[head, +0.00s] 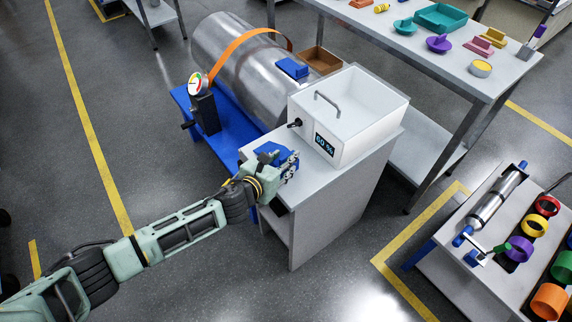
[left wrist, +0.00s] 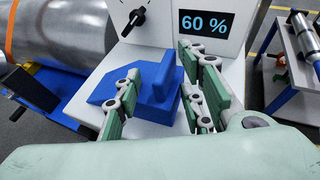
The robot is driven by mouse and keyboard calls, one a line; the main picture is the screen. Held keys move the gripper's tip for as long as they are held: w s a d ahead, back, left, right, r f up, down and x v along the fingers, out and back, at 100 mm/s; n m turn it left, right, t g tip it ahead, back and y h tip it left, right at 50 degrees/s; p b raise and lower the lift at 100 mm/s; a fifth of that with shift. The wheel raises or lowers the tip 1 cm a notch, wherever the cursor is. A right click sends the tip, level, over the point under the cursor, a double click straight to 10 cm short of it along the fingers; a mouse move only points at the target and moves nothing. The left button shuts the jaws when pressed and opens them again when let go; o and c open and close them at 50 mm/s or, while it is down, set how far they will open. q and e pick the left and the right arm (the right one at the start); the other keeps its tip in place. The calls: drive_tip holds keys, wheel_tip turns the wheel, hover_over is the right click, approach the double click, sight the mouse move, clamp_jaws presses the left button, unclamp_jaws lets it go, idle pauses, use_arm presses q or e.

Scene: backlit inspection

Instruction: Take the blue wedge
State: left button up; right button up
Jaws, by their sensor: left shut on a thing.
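The blue wedge (left wrist: 134,92) has a flat base and an upright grip; it lies at the left front of the white cabinet's top (head: 316,180). It also shows in the head view (head: 267,149), partly hidden by my gripper. My left gripper (head: 288,163) is shut on the wedge's upright part, with one green-padded finger on each side in the left wrist view (left wrist: 160,85). I cannot tell whether the wedge's base still touches the cabinet top. My right gripper is not in view.
A white box (head: 365,110) with a dial and a "60 %" display stands right behind the wedge. A large metal cylinder (head: 232,60) on a blue stand (head: 228,140) and a gauge (head: 196,86) are to the left. A table with coloured parts (head: 490,75) is at the back right.

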use_arm(q)
clamp_jaws()
idle(0.4)
